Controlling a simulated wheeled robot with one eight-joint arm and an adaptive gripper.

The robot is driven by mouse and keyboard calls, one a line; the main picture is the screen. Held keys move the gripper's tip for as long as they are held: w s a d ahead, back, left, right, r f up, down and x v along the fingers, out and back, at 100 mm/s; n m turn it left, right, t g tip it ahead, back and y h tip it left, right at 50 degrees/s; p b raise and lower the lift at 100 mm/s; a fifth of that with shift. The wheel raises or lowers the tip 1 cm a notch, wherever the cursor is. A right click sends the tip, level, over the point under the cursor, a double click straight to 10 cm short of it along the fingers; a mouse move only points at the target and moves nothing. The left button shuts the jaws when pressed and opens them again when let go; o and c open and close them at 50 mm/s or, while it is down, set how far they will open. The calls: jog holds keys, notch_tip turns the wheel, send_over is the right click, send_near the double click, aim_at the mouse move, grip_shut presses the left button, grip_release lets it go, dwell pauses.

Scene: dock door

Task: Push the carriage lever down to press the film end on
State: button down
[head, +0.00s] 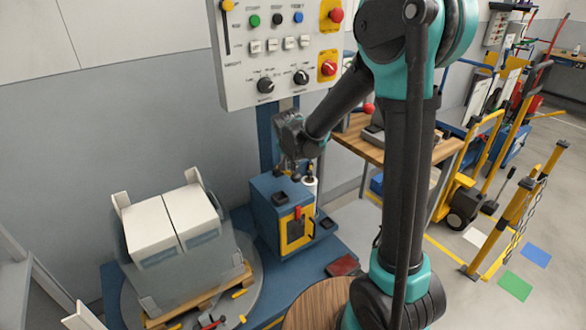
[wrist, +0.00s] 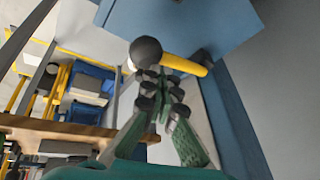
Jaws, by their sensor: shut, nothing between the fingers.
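The blue carriage (head: 270,205) stands on the column in the middle of the head view, with a yellow-framed front. In the wrist view its blue body (wrist: 190,22) fills the top. A yellow lever (wrist: 186,66) with a dark ball knob (wrist: 145,51) sticks out from it. My gripper (wrist: 162,85) is shut and empty, its fingertips close to the knob and lever; I cannot tell whether they touch. In the head view my gripper (head: 288,168) is above the carriage top. Clear film (head: 190,255) wraps the boxes on the pallet; its loose end is not distinguishable.
A control panel (head: 275,50) hangs above the carriage. White boxes (head: 170,220) sit on a turntable (head: 258,292) at left. A wooden bench (head: 375,150) stands behind my arm. A yellow barrier (head: 515,220) is at right, with open floor beyond it.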

aim_at(291, 173)
jog(key=shift+s+d+f, duration=0.2)
jog(key=shift+s+f, duration=0.05)
jog(key=shift+f, duration=0.4)
dwell(0.8)
jog(key=shift+r, duration=0.1)
dwell(0.4)
jog(key=shift+w+a+r, duration=0.2)
jog(key=shift+w+r, duration=0.05)
jog(key=shift+r, duration=0.45)
jog(key=shift+w+a+r, duration=0.15)
jog(key=shift+w+r, duration=0.15)
jog(key=shift+r, duration=0.45)
jog(key=shift+w+a+r, duration=0.2)
jog(key=shift+w+r, duration=0.05)
jog(key=shift+r, duration=0.45)
jog(key=r, duration=0.1)
jog(key=w+r, duration=0.1)
jog(key=r, duration=0.1)
jog(key=a+r, duration=0.1)
jog(key=shift+w+r, duration=0.3)
jog(key=shift+w, duration=0.05)
